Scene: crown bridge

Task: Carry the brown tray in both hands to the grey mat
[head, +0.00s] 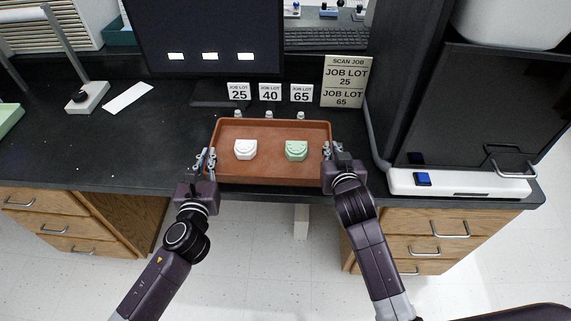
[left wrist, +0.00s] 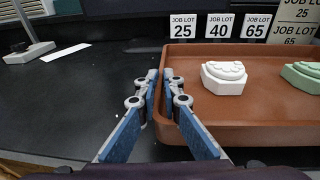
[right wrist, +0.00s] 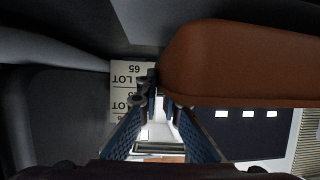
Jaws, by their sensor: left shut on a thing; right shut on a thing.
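The brown tray (head: 272,130) is at the front edge of the dark bench in the head view, with a white dental model (head: 245,150) and a pale green dental model (head: 296,151) in it. My left gripper (head: 208,158) is shut on the tray's left wall; the left wrist view shows the fingers (left wrist: 163,90) on either side of that wall. My right gripper (head: 329,150) is shut on the tray's right wall; the right wrist view shows the tray (right wrist: 240,65) upside down beside its fingers. No grey mat can be made out.
Cards reading 25 (head: 239,92), 40 (head: 270,92) and 65 (head: 301,93) stand behind the tray, near a scan job sign (head: 344,82). A black-and-white device (head: 460,183) is at right. The bench left of the tray is mostly clear.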

